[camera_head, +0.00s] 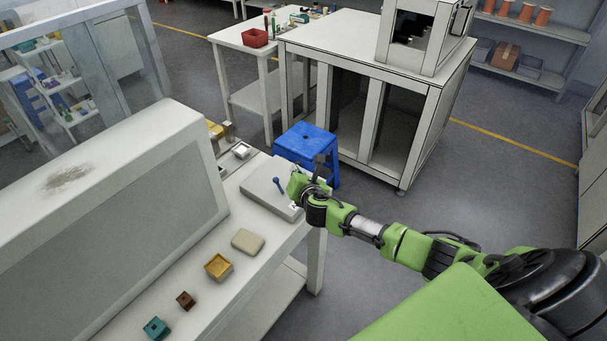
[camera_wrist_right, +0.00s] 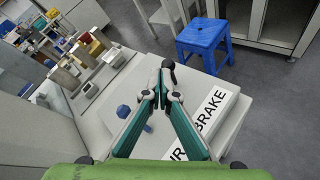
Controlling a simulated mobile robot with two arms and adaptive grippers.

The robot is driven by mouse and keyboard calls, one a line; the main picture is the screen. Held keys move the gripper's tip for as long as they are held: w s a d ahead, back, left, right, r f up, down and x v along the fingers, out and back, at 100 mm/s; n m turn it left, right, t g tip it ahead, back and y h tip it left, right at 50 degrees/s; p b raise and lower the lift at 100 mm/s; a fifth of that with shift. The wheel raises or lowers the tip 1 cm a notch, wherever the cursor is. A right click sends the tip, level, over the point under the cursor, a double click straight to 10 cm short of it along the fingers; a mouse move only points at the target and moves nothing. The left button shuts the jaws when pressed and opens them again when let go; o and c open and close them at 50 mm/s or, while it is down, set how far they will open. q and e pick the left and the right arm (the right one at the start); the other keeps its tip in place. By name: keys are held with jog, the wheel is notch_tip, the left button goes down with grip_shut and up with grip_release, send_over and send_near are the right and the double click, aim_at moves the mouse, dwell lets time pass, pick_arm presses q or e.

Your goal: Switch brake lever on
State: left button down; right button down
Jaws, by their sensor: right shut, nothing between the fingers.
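The brake unit is a flat light-grey box (camera_head: 262,191) on the white bench in the head view. It also shows in the wrist view (camera_wrist_right: 175,85), where a white label strip reading "BRAKE" (camera_wrist_right: 208,118) runs along its right side. A small blue lever (camera_head: 278,184) stands on the box top; in the wrist view the blue lever (camera_wrist_right: 123,112) is just left of my fingers and partly hidden by them. My right gripper (camera_head: 297,183) is over the box's right side. In the wrist view its teal fingers (camera_wrist_right: 165,68) meet at the tips, shut and empty. Contact with the lever cannot be told. My left gripper is not seen.
A tan block (camera_head: 248,240), a yellow box (camera_head: 218,267), a brown block (camera_head: 186,299) and a teal block (camera_head: 156,327) lie along the bench front. A large sloped grey panel (camera_head: 150,230) rises on the left. A blue stool (camera_head: 305,145) stands beyond the bench.

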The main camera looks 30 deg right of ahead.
jog(key=shift+w+a+r, duration=0.1)
jog(key=shift+w+a, duration=0.2)
jog(key=shift+w, duration=0.4)
jog(key=shift+w+a+r, duration=0.1)
jog(key=shift+w+a, duration=0.2)
jog(key=shift+w, duration=0.4)
jog(key=shift+r, duration=0.2)
dwell(0.6)
jog(key=shift+r+p, duration=0.7)
jog(key=shift+p, duration=0.3)
jog(key=shift+f, duration=0.15)
